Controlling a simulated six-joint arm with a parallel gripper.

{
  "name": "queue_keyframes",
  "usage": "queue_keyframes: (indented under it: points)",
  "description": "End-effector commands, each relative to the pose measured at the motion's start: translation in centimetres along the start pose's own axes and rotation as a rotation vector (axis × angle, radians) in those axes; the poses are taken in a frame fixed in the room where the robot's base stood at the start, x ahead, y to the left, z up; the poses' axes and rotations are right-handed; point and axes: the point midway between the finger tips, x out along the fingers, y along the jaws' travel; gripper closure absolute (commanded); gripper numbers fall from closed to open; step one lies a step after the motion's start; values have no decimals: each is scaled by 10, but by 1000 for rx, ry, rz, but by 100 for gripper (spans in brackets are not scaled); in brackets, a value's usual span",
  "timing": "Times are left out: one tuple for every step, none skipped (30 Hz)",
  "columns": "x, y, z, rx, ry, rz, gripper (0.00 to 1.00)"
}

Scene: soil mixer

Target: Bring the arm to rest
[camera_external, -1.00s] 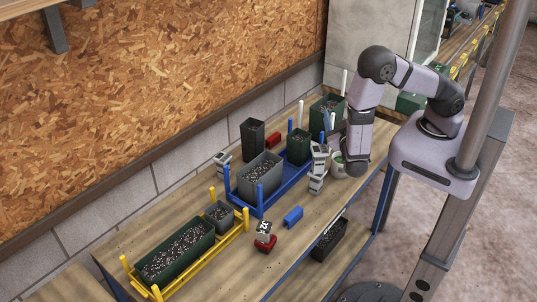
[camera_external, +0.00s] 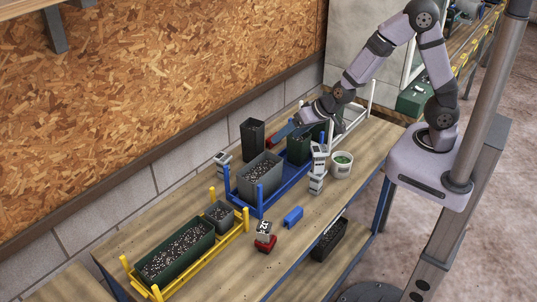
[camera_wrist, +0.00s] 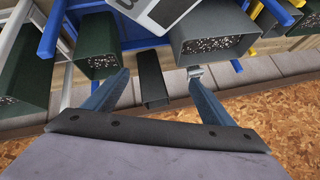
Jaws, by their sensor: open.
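My gripper (camera_external: 282,131) is open in the external view, reaching left over the back of the workbench above the blue rack. Its blue fingers point toward the tall dark pot (camera_external: 252,138) and the small red object (camera_external: 271,142). In the wrist view my gripper (camera_wrist: 158,80) has its two fingers spread wide with nothing held. The dark pot (camera_wrist: 152,82) shows in the gap between them, farther off; no contact is visible. The arm is bent, with its elbow raised high.
The blue rack (camera_external: 262,209) holds a grey planter (camera_external: 259,176) and a green pot (camera_external: 297,149). The yellow rack (camera_external: 238,234) holds more planters. A white bucket (camera_external: 341,165) and a small stacked device (camera_external: 317,170) stand at right.

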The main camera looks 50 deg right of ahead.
Motion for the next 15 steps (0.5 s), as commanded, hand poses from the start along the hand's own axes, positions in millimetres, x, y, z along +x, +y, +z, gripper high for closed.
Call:
queue_keyframes:
  points:
    - [-8, 14, 2, 7, -46, -1, 23]
    - [-14, 21, 6, 5, -79, 1, 23]
    - [-22, 31, 11, 0, -122, 7, 23]
    - [-28, 39, 15, -2, -154, 13, 23]
    - [-35, 48, 20, -4, -186, 22, 23]
    - [-44, 60, 26, -8, -225, 36, 23]
    - [-51, 69, 31, -9, -254, 48, 23]
    - [-58, 78, 36, -11, -281, 62, 23]
    - [-67, 90, 42, -14, -317, 82, 23]
    - [-74, 99, 47, -15, -344, 99, 23]
    - [-81, 108, 52, -15, -368, 115, 23]
    - [-88, 124, 65, -51, -416, 139, 23]
    - [-94, 133, 72, -72, -447, 155, 23]
    - [-99, 142, 79, -94, -475, 169, 23]
    - [-106, 153, 88, -116, -509, 186, 23]
